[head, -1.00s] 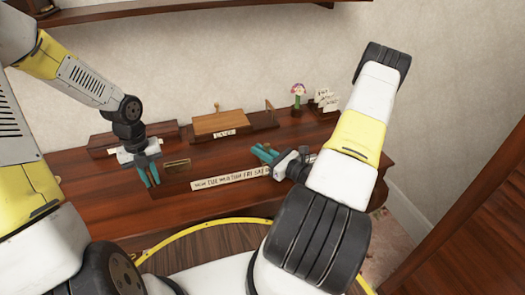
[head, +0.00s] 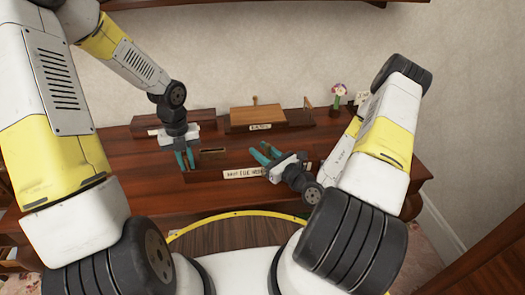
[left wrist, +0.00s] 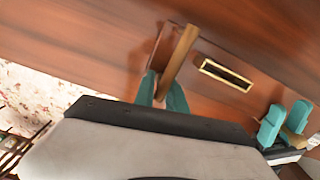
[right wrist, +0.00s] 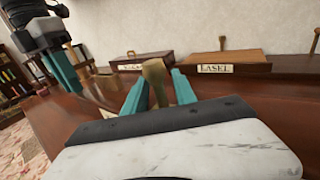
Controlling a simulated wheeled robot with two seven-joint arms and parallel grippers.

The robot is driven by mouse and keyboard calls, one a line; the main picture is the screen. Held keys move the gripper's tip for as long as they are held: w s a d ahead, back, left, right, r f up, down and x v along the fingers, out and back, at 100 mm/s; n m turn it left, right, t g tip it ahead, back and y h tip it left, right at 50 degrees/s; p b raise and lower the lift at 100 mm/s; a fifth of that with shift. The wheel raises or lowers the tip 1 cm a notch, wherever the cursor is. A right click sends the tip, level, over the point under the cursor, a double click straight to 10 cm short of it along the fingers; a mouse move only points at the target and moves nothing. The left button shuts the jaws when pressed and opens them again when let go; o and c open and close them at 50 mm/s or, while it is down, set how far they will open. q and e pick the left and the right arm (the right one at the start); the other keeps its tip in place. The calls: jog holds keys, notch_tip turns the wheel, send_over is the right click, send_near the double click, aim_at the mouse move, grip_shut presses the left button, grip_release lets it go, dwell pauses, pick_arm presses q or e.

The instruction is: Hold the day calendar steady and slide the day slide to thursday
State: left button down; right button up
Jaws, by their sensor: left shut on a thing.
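The day calendar is a brown wooden board with a pale strip of day names (head: 243,174), partly covered by my right arm in the head view. A dark panel with a brass-rimmed slot (left wrist: 226,74) stands beside my left gripper (head: 185,161). My left gripper is shut on a wooden upright (left wrist: 180,55) of the calendar at its left end. My right gripper (head: 262,155) is over the right part of the strip. In the right wrist view its fingers (right wrist: 159,90) are apart, with a wooden peg (right wrist: 154,75) between them. I cannot tell which day is marked.
A wooden box with a name label and a peg (head: 272,118) stands behind, beside another low box (head: 160,125). A flower in a small pot (head: 337,97) is at the back right. A wall rises behind the desk (head: 125,170).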

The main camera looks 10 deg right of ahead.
jog(key=v, duration=1.2)
pick_arm(q)
jog(key=c, duration=1.3)
grip_release()
jog(key=shift+r, duration=0.1)
